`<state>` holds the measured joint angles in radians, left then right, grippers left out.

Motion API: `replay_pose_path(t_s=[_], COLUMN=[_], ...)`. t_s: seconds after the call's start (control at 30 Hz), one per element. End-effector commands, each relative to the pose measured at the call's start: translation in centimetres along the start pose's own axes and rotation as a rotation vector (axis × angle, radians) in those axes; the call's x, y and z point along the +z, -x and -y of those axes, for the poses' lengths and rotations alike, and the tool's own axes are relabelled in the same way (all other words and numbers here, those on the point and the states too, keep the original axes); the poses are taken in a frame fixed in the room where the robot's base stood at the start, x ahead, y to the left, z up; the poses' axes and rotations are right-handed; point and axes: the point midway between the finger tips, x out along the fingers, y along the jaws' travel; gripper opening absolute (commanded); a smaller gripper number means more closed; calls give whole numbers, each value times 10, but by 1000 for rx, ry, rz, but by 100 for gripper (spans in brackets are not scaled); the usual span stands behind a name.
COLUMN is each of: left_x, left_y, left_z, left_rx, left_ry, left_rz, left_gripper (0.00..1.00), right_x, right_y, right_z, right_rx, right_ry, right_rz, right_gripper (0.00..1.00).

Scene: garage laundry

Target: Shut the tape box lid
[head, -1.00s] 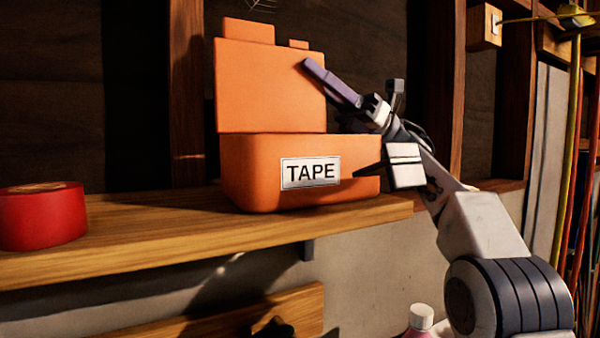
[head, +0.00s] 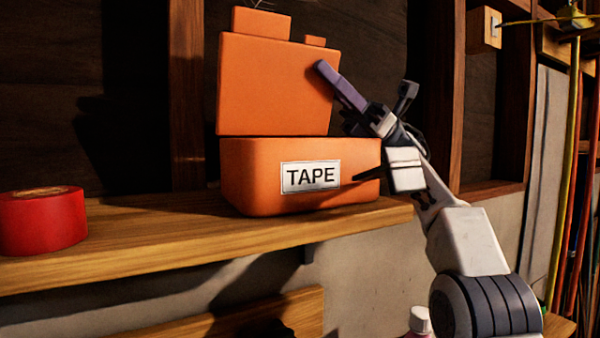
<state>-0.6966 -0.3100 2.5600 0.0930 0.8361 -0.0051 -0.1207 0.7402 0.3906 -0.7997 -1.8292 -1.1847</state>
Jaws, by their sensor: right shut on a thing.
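The orange tape box (head: 250,180) stands on the wooden shelf, with a white TAPE label on its front. Its orange lid (head: 270,85) stands up, open, above the box, with a large and a small tab on its top edge. My right gripper (head: 325,72) has its purple fingers at the lid's upper right edge, shut on it. The far finger is hidden behind the lid. My left gripper is not in view.
A red tape roll (head: 42,220) lies on the shelf (head: 150,235) to the left of the box. A wooden post (head: 187,100) rises behind the shelf. A pink bottle with a white cap (head: 419,320) stands low below the shelf.

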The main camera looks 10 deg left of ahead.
Motion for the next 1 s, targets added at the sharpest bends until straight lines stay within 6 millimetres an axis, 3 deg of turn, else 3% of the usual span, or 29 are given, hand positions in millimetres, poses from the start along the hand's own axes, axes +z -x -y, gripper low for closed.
replay_pose_path(t_s=[0.7,0.97,1.0], left_x=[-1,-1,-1], left_y=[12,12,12], left_z=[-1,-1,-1], left_rx=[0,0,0], left_ry=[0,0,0], left_rz=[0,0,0], left_gripper=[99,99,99], right_x=[-1,-2,-2], right_y=[1,1,1], right_z=[-24,-25,-25], right_rx=[149,157,157], right_ry=[241,254,253], right_rz=[0,0,0], right_gripper=[0,0,25])
